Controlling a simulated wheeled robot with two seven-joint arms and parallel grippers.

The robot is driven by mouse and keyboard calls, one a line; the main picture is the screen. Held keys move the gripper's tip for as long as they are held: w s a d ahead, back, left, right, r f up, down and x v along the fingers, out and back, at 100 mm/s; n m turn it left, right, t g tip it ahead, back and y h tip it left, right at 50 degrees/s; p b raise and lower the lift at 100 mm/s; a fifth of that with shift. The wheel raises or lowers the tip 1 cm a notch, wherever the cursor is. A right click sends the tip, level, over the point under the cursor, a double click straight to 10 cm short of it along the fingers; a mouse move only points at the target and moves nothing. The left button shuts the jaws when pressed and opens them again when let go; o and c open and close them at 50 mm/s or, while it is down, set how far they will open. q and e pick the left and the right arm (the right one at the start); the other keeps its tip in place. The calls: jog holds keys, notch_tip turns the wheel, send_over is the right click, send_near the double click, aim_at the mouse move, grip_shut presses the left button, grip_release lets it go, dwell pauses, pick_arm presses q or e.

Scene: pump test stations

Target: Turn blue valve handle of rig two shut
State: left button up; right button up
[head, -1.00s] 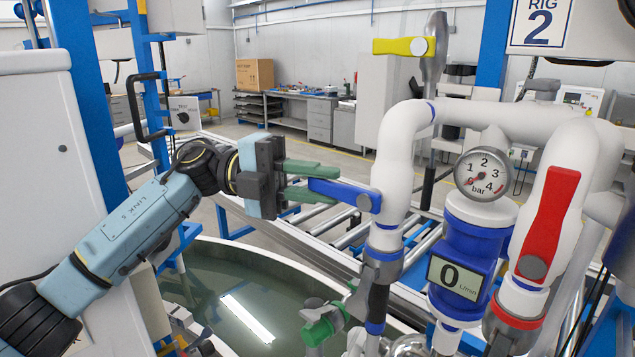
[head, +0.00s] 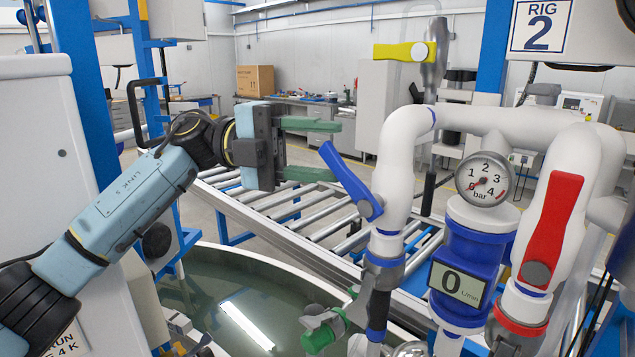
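The blue valve handle (head: 347,180) of rig two is tilted, running from its pivot on the white pipe up and to the left. My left gripper (head: 336,150) is open, with its green fingers spread wide, one above the other. The tip of the blue handle shows between the fingertips in the picture, apart from both; whether it lies between them in depth I cannot tell. My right gripper is not in view. The rig 2 sign (head: 541,25) is at the top right.
A yellow handle (head: 400,51) lies level above, and a red handle (head: 550,230) stands near upright at right. The gauge (head: 484,180) points near 0 and the flow display (head: 459,283) reads 0. A green-handled valve (head: 322,331) and a water tank (head: 205,290) are below.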

pick_arm(q)
notch_tip(320, 180, up, 5)
dwell(0.4)
